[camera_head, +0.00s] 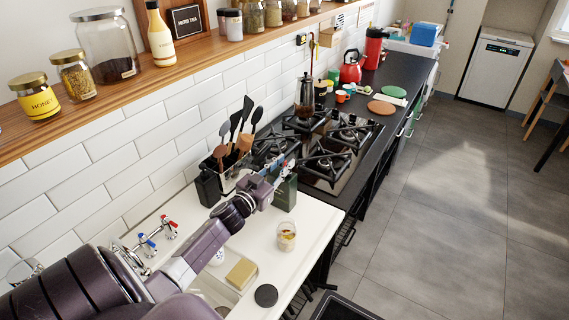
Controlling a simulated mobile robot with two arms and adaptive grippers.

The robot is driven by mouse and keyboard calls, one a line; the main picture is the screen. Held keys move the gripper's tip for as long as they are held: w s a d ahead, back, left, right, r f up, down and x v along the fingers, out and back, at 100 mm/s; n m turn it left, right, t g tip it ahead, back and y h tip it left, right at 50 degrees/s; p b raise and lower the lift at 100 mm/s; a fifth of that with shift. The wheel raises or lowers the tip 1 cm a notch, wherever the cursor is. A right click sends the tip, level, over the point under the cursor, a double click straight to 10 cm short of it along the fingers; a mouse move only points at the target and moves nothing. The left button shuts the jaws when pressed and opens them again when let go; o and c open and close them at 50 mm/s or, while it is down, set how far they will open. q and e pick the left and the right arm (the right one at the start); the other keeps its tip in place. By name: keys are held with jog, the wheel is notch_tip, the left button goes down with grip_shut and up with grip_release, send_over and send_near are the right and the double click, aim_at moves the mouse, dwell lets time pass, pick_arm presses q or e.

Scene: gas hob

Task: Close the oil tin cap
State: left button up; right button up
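The oil tin (286,194) is a dark green, box-shaped can standing upright on the white counter, just left of the gas hob. My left gripper (283,168) is at the top of the tin, and its fingers cover the cap area. I cannot make out the cap or whether the fingers are open, shut or touching it. My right gripper is not in view.
A utensil holder (208,188) with dark spatulas and spoons stands close behind the gripper. A small glass jar (286,237) and a black round lid (266,295) are on the counter in front. The sink with a yellow sponge (241,273) lies below my arm. The gas hob (330,150) is to the right.

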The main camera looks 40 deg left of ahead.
pick_arm(q)
jog(key=shift+s, duration=0.1)
jog(key=s+d, duration=0.1)
jog(key=s, duration=1)
jog(key=shift+s+d, duration=0.25)
jog(key=shift+s, duration=0.15)
jog(key=shift+o, duration=0.5)
jog(key=shift+r, duration=0.1)
